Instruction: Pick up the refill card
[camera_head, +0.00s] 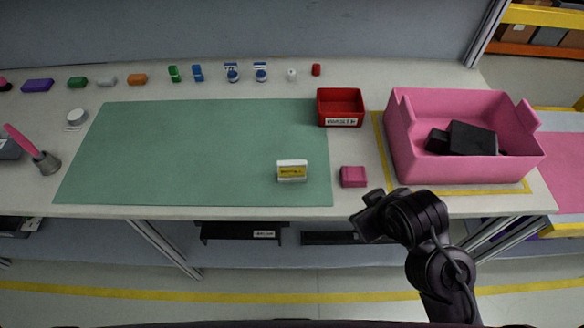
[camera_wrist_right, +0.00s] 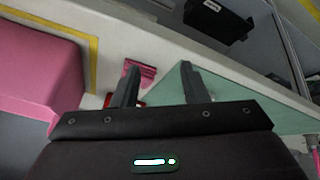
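No item has a label I can read as a refill card. A small white block with a yellow label (camera_head: 291,172) stands near the front right of the green mat (camera_head: 190,150); its print is too small to read. A small pink block (camera_head: 353,177) sits just right of the mat, and it also shows beyond my fingertips in the right wrist view (camera_wrist_right: 141,72). My right gripper (camera_head: 366,216) is at the table's front edge, in front of the pink block and apart from it. Its two fingers are apart and empty in the right wrist view (camera_wrist_right: 158,80). My left gripper is out of view.
A pink bin (camera_head: 464,169) holding a black object (camera_head: 466,138) stands at the right inside yellow tape. A red tray (camera_head: 340,107) is behind the pink block. Several small items line the back edge. A cup with a pink stick (camera_head: 47,162) stands left. Most of the mat is clear.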

